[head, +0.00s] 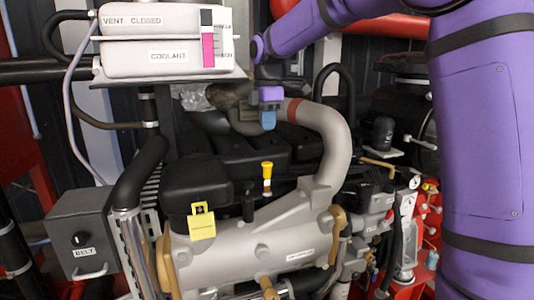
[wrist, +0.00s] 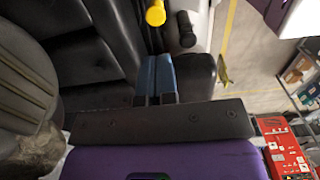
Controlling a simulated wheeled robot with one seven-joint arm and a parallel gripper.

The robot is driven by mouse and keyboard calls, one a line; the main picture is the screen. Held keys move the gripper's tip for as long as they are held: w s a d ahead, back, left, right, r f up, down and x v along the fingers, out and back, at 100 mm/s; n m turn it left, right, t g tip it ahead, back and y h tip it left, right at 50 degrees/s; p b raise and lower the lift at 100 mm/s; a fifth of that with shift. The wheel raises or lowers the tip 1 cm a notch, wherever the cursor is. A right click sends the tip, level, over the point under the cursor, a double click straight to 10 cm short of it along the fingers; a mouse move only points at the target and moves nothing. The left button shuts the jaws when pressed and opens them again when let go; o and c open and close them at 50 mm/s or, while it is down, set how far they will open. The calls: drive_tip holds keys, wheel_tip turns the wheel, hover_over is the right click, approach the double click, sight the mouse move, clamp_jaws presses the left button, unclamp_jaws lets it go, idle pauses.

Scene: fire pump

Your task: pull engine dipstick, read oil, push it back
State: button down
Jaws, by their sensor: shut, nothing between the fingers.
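The engine dipstick's yellow handle (head: 267,168) stands upright over the grey engine housing (head: 265,240), near the middle of the head view. The handle also shows at the top edge of the wrist view (wrist: 156,13), just beyond the fingertips. My gripper (head: 268,120), with blue fingers, is above the handle with a clear gap between them. In the wrist view the fingers (wrist: 155,58) are side by side, shut and empty. The lower part of the dipstick is hidden, and no oil mark is readable.
A bent grey pipe (head: 335,145) stands close right of my gripper. The white coolant tank (head: 165,57) is at upper left. A yellow tag (head: 202,222) and a short black post (head: 248,208) are near the dipstick. A belt box (head: 85,235) stands at left.

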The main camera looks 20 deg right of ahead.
sight(268, 164)
wheel_tip(268, 164, down, 10)
drive_tip(key=shift+w+r, duration=0.1)
idle(0.4)
wheel_tip(268, 164, down, 4)
drive_tip(key=shift+f, duration=0.55)
drive_tip(key=shift+s, duration=0.2)
drive_tip(key=shift+w+r, duration=0.15)
drive_tip(key=shift+r, duration=0.35)
wheel_tip(268, 164, up, 11)
drive_tip(key=shift+f, duration=0.15)
